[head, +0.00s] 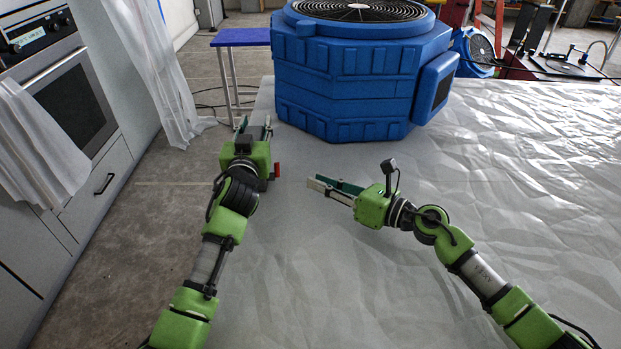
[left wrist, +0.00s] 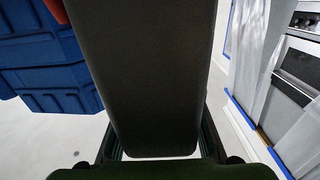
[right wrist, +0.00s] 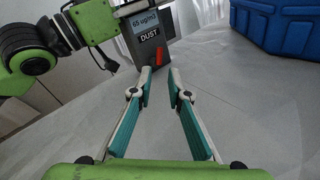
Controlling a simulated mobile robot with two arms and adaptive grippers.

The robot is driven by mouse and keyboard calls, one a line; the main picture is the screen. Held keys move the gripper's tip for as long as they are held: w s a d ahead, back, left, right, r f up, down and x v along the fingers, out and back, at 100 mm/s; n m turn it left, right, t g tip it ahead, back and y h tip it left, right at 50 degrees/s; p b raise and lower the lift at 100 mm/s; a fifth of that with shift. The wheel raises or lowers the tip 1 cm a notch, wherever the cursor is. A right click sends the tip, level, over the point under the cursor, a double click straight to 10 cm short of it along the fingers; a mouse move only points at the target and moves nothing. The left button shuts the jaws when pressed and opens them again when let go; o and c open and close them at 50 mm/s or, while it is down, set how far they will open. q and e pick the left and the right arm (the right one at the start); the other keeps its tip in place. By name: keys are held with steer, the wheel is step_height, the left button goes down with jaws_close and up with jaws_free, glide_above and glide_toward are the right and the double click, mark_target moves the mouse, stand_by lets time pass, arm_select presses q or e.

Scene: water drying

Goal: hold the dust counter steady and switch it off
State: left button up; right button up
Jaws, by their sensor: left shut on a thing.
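The dust counter (right wrist: 149,42) is a dark grey box in the right wrist view, with a display reading 65 ug/m3 and the label DUST. Its red switch (right wrist: 159,56) sticks out at its lower right and also shows in the head view (head: 277,170). My left gripper (head: 255,127) is shut on the counter, whose dark body (left wrist: 150,70) fills the middle of the left wrist view between the fingers. My right gripper (right wrist: 160,74) is partly open and empty, apart from the switch; in the head view its fingers (head: 314,181) point left towards it.
A large blue drying machine (head: 345,85) stands behind, on the pale crinkled sheeting (head: 480,190). A cabinet with an oven (head: 75,95) and hanging plastic (head: 150,70) is at the left. A blue-topped table (head: 240,37) stands behind. The sheeting between my arms is clear.

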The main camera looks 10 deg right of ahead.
stand_by(0.3)
steer(key=shift+w+a+r+n+g, duration=0.15)
steer(key=shift+a+r+n+g, duration=0.1)
steer(key=shift+r+g, duration=0.25)
steer(key=shift+w+a+r+n+g, duration=0.15)
steer(key=shift+a+r+n+g, duration=0.15)
steer(key=shift+r, duration=0.3)
steer(key=shift+w+r+g, duration=0.1)
steer(key=shift+r+g, duration=0.2)
steer(key=shift+w+d+r, duration=0.1)
steer(key=shift+w+r, duration=0.05)
steer(key=shift+r, duration=0.1)
steer(key=shift+g+h, duration=0.6)
steer(key=x, duration=0.7)
steer(key=w+x, duration=0.1)
steer(key=x, duration=0.3)
steer(key=shift+d, duration=0.2)
jaws_close()
